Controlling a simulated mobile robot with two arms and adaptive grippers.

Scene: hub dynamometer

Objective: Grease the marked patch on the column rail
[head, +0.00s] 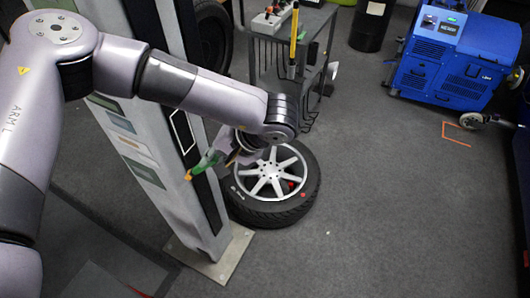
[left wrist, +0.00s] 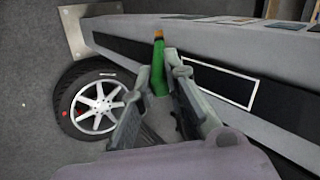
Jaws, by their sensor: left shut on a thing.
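The grey column (head: 158,115) stands upright with a dark rail (head: 208,190) along one face. The marked patch (head: 183,132) is a white-outlined rectangle on the rail; in the left wrist view the outline (left wrist: 252,97) lies right of the gripper. My left gripper (head: 226,158) is shut on a green grease tool (head: 208,160) with an orange tip (left wrist: 158,34). In the head view the tool points left toward the rail, below the patch. I cannot tell whether the tip touches the rail. My right gripper is not in view.
A tyre with a silver spoked wheel (head: 270,178) lies on the floor right of the column foot plate (head: 222,262). A grey tool cart (head: 290,50) stands behind it. A blue machine (head: 445,60) is at the back right. The floor at right is mostly clear.

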